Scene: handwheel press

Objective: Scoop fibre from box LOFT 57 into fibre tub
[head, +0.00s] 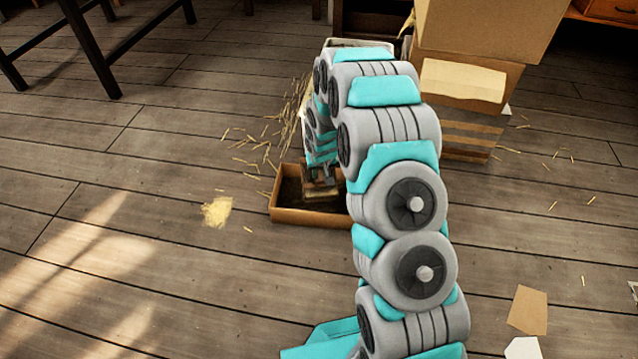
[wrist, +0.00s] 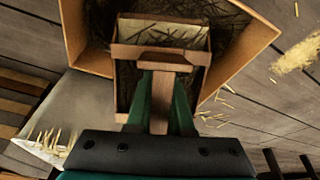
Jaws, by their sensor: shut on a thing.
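A low, open, brown box (head: 300,217) stands on the floor below my arm; its walls also show in the wrist view (wrist: 257,42). Dark strands of fibre lie inside it. I see no readable label on it, so I cannot tell whether it is LOFT 57 or the fibre tub. My gripper (wrist: 163,88) has its green fingers shut on the wooden handle of a scoop (wrist: 165,58). The scoop's pan is over or in the box, with dark strands showing within its frame. In the head view my gripper (head: 320,172) is partly hidden by my arm.
Stacked cardboard boxes (head: 468,75) stand behind and right of my arm. A pale surface with straw on it (wrist: 85,112) lies beside the box. A yellow straw clump (head: 217,211) and loose straws lie on the floor. Dark furniture legs (head: 90,50) stand far left; the left floor is mostly clear.

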